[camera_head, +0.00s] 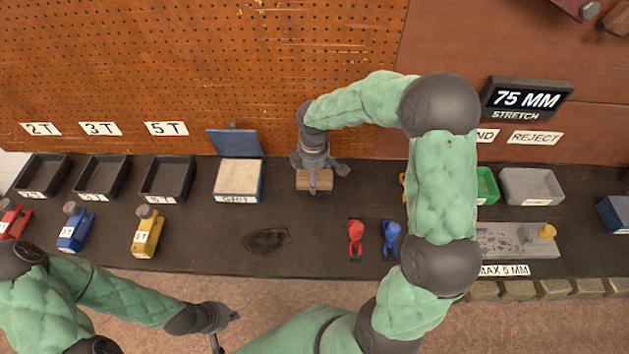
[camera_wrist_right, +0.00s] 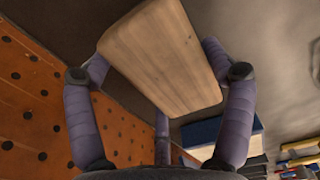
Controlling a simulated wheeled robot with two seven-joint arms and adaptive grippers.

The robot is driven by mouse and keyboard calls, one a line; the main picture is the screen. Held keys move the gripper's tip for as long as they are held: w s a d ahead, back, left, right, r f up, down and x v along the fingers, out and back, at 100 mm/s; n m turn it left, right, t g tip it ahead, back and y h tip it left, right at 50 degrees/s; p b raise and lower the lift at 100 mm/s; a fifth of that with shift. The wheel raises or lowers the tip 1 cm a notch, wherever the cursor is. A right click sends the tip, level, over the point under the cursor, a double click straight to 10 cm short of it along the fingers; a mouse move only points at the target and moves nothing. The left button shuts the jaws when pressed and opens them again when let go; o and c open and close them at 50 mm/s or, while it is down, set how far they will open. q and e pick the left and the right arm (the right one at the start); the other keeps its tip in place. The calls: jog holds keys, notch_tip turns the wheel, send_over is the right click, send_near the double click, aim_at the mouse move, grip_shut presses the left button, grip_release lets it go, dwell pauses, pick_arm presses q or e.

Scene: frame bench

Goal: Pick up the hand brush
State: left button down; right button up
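The hand brush (camera_head: 322,184) shows as a pale wooden block at the back middle of the bench, in front of the pegboard. Its bristles are not visible. My right gripper (camera_head: 315,172) is over it, with one finger across its front. In the right wrist view the brush's wooden body (camera_wrist_right: 165,55) fills the space between the purple fingers of my right gripper (camera_wrist_right: 160,75), which bend in around its sides. The fingertips are partly hidden behind the wood. My left gripper (camera_head: 226,332) is empty, its fingers spread, in front of the bench's near edge.
A box with a raised blue lid (camera_head: 235,143) stands left of the brush, beside black trays (camera_head: 168,178). A dark smudge (camera_head: 267,241) marks the bench. Red (camera_head: 355,238) and blue (camera_head: 391,237) clamp-like items lie right of centre. My right arm covers part of the right side.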

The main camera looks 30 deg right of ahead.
dwell(0.3)
jog(key=shift+r+p, duration=0.4)
jog(key=shift+r, duration=0.1)
notch_tip(320, 180, up, 2)
jog(key=shift+r+p, duration=0.1)
jog(key=shift+p, duration=0.55)
jog(key=s+a+r+p, duration=0.5)
jog(key=a+r, duration=0.4)
jog(key=a, duration=0.3)
jog(key=shift+s+a+r, duration=0.2)
jog(key=shift+s+r, duration=0.15)
jog(key=shift+s, duration=0.45)
